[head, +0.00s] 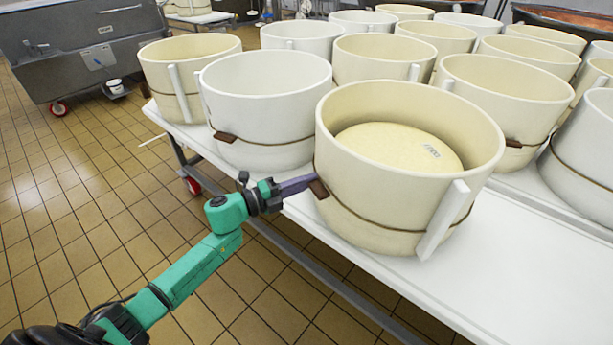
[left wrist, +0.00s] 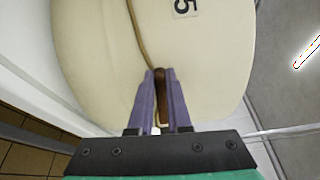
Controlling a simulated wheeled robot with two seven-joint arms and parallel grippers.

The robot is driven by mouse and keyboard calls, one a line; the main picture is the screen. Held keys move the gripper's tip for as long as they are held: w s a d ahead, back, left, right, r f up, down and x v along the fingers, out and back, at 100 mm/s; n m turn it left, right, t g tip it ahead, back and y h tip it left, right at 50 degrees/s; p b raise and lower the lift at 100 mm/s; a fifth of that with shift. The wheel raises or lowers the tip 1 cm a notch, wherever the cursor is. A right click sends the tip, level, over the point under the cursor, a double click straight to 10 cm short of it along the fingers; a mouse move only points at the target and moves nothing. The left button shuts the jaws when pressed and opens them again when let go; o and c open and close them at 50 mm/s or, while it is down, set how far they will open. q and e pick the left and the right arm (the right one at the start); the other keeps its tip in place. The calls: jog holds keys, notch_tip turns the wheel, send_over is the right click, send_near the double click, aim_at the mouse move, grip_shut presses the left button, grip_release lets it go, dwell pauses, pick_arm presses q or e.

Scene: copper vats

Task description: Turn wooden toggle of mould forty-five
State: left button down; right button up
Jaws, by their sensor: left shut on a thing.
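The nearest cream mould (head: 345,205) stands upright on the white table, with a pale round block (head: 400,145) inside it. A cord runs around its wall, and a brown wooden toggle (head: 319,189) sits on the cord at its left side. My left gripper (head: 309,183) reaches in from the left and is shut on this toggle. In the left wrist view the purple fingers stand on both sides of the toggle (left wrist: 162,95), against the mould wall. My right gripper is not in view.
A white mould (head: 262,105) with its own brown toggle (head: 226,137) stands just behind and left. Several more moulds fill the table behind. The white table (head: 500,270) is bare at the front right. The tiled floor is open at left, before a grey metal vat (head: 90,50).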

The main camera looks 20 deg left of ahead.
pick_arm(q)
jog(key=shift+f+n, duration=0.1)
jog(key=shift+n, duration=0.3)
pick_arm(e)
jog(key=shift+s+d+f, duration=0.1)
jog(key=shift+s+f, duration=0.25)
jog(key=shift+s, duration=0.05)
pick_arm(q)
jog(key=c, duration=0.9)
grip_release()
jog(key=shift+o, duration=0.2)
jog(key=shift+a, duration=0.1)
jog(key=p+v, duration=0.1)
jog(key=v, duration=1.3)
jog(key=shift+s, duration=0.2)
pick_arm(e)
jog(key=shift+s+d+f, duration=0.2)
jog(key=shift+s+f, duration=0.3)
pick_arm(q)
jog(key=shift+a, duration=0.1)
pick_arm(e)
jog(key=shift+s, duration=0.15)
